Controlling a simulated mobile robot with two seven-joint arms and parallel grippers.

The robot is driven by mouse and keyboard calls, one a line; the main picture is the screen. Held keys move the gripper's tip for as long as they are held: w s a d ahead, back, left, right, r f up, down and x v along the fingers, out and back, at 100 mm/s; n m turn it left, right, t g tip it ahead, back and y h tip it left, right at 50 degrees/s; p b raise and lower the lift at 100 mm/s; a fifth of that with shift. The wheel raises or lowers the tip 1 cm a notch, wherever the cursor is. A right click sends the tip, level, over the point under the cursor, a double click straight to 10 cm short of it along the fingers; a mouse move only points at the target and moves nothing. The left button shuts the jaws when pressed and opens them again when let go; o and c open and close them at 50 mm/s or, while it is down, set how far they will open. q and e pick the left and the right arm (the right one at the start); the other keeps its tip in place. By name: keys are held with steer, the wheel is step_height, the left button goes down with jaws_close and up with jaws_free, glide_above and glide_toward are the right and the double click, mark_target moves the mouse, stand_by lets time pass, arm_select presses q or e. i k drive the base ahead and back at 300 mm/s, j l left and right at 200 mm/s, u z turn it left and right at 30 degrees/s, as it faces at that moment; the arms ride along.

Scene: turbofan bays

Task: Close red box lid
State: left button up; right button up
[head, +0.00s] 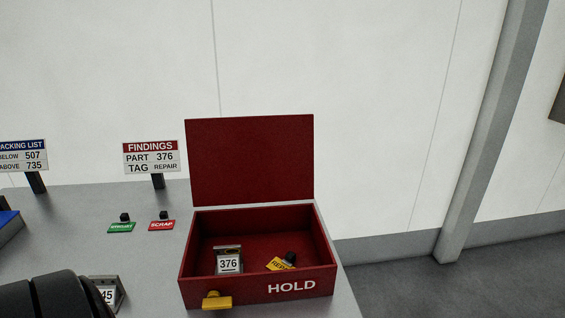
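The red box (233,292) sits on the grey table and has "HOLD" on its front wall. Its red lid (250,160) stands open, nearly upright, along the back edge. A yellow latch (217,301) is on the front at the left. Inside the box lie a grey metal part (228,261) marked 376 and a yellow tag (278,264) with a black knob. A dark rounded shape at the lower left seems to be part of my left arm. No gripper fingers show in the head view.
A green tag (121,228) and a red SCRAP tag (161,226) with black knobs lie left of the box. A findings sign (151,158) and a packing list sign (22,156) stand behind. Another numbered part (108,293) is at lower left. The table ends just right of the box.

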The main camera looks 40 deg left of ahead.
mark_target(245, 160)
steer(key=i+l+u, duration=0.15)
steer(key=i+l, duration=0.35)
steer(key=i, duration=0.2)
steer(key=i+l+u, duration=0.2)
steer(key=i+l, duration=0.35)
steer(key=i+u, duration=0.25)
steer(key=u, duration=0.2)
steer(key=i+u, duration=0.4)
steer(key=i+l+u, duration=0.1)
steer(key=u, duration=0.35)
steer(key=i+l+u, duration=0.25)
steer(key=u, duration=0.2)
steer(key=i+l+u, duration=0.1)
steer(key=u, duration=0.35)
steer(key=i+l+u, duration=0.15)
steer(key=u, duration=0.25)
steer(key=i+l+u, duration=0.2)
steer(key=u, duration=0.25)
steer(key=i+l+u, duration=0.1)
steer(key=l+u, duration=0.15)
steer(key=u, duration=0.15)
